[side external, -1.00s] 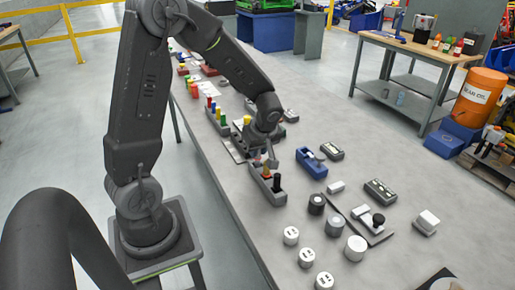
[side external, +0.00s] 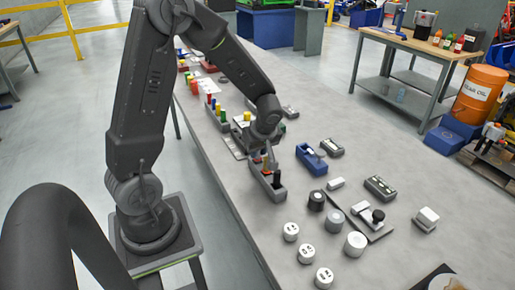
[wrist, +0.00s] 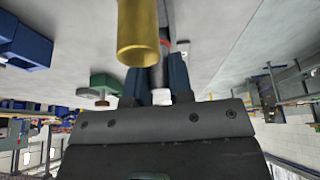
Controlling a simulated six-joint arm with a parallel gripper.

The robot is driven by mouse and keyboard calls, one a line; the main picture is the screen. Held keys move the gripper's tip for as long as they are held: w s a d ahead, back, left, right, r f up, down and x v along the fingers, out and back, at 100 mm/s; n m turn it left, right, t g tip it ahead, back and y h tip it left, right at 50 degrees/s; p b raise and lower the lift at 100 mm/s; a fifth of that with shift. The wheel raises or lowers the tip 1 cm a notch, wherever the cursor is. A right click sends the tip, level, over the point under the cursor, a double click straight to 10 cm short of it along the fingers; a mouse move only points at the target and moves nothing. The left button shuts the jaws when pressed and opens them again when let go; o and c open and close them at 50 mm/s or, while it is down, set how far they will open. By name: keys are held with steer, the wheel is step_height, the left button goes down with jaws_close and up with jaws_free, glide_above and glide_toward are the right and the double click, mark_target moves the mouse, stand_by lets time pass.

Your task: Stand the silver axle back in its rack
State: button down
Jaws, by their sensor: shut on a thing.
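The grey rack (side external: 274,194) stands on the table under my gripper. My gripper (side external: 268,152) points down, low over the rack's far part. In the wrist view my gripper (wrist: 155,80) is shut on a thin greyish rod, which I take to be the silver axle (wrist: 160,70). The rod is mostly hidden by the fingers and by a gold cylinder (wrist: 137,35) close to the camera. I cannot tell whether its lower end is inside the rack.
A blue holder (side external: 311,160) stands right of the rack, with a grey block (side external: 332,148) beyond it. Several white and dark cylinders, such as a white one (side external: 355,244), stand nearer. Another rack with coloured pegs (side external: 217,116) is behind. Bare table lies left of the near cylinders.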

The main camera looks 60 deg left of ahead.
steer(key=shift+c, duration=2.3)
jaws_free()
steer(key=shift+r, duration=0.1)
steer(key=shift+r, duration=3.45)
